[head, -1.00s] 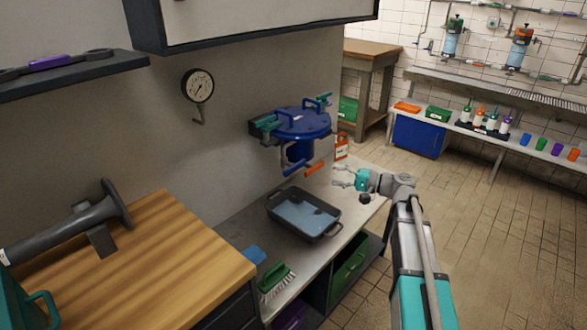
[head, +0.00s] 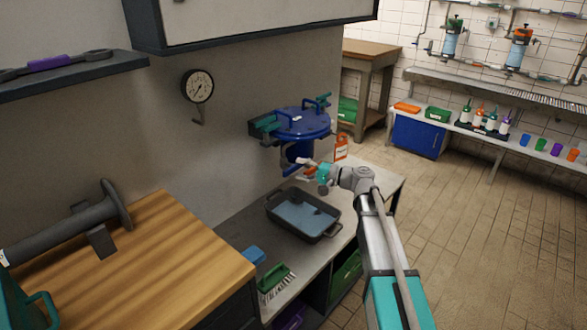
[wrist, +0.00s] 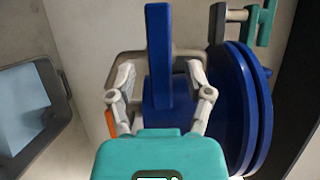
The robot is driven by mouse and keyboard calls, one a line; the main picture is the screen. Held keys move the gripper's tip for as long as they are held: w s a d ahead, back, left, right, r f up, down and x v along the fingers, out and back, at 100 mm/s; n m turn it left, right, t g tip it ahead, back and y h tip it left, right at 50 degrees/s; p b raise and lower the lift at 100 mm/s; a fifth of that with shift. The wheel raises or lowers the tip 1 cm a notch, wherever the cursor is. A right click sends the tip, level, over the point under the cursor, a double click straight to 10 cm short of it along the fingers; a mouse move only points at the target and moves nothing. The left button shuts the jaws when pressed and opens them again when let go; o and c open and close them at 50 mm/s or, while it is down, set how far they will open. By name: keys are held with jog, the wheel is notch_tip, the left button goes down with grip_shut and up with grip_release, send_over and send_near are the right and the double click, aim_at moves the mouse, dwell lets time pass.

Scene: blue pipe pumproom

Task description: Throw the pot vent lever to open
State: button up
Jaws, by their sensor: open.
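The blue pot (head: 303,128) hangs at the wall with its lid shut. A blue lever (head: 291,170) sticks out low on it, and it also shows in the wrist view as a long upright bar (wrist: 158,35). My gripper (head: 308,168) is at the pot's underside, beside this lever. In the wrist view my gripper (wrist: 160,78) is open, with one finger on each side of the blue bar; contact cannot be told. An orange part (wrist: 110,124) shows beside the left finger and is mostly hidden. The frames do not show which lever is the vent.
A dark tray (head: 325,234) stands on the bench below the pot. An orange-and-white tag (head: 341,147) is right of the pot. A pressure gauge (head: 197,86) is on the wall.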

jog(key=shift+x, duration=1.15)
